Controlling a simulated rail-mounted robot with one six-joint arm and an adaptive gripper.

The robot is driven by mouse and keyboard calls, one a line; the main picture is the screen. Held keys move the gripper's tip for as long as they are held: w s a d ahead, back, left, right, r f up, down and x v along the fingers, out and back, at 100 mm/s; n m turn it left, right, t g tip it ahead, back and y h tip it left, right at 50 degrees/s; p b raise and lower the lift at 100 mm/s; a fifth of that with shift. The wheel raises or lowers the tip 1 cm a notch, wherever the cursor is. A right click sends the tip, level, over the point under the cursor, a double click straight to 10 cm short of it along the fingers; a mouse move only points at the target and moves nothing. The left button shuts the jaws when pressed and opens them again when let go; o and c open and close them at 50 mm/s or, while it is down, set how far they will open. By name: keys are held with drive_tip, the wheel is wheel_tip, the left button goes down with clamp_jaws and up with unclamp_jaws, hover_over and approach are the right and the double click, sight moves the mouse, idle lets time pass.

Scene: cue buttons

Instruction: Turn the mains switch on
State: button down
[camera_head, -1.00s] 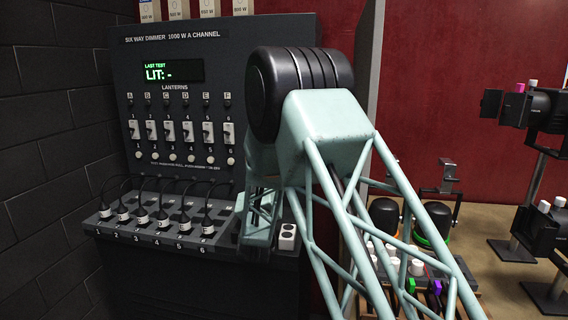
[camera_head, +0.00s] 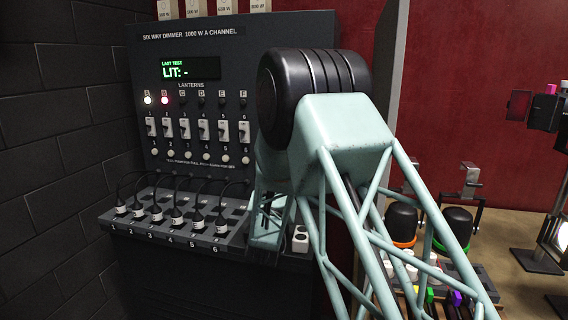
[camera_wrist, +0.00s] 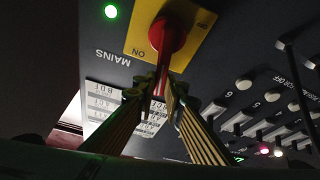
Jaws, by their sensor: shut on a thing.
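The mains switch (camera_wrist: 170,38) is a red rotary handle on a yellow plate (camera_wrist: 143,14) marked ON and OFF, seen turned over in the wrist view. The handle points down the picture, nearer the ON mark. A green lamp (camera_wrist: 110,11) beside the plate glows. My gripper (camera_wrist: 164,90) is shut on the red handle's end, with one finger on each side. In the head view my arm hides the switch and the fingers.
The dimmer panel (camera_head: 205,60) has lamps A (camera_head: 148,100) and B (camera_head: 165,100) lit; the others are dark. Plugs and cables line the ledge (camera_head: 165,247) below. A brick wall (camera_head: 60,130) stands at left. Lanterns (camera_head: 455,225) stand on the bench at right, and one at the far right edge glows.

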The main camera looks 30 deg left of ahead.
drive_tip(key=c, duration=2.7)
unclamp_jaws()
drive_tip(key=shift+s, duration=0.1)
drive_tip(key=s+d, duration=0.1)
drive_tip(key=s, duration=0.3)
drive_tip(key=s+d, duration=0.1)
drive_tip(key=s, duration=0.3)
drive_tip(key=s+d, duration=0.2)
drive_tip(key=s, duration=0.2)
drive_tip(key=shift+s+f, duration=0.15)
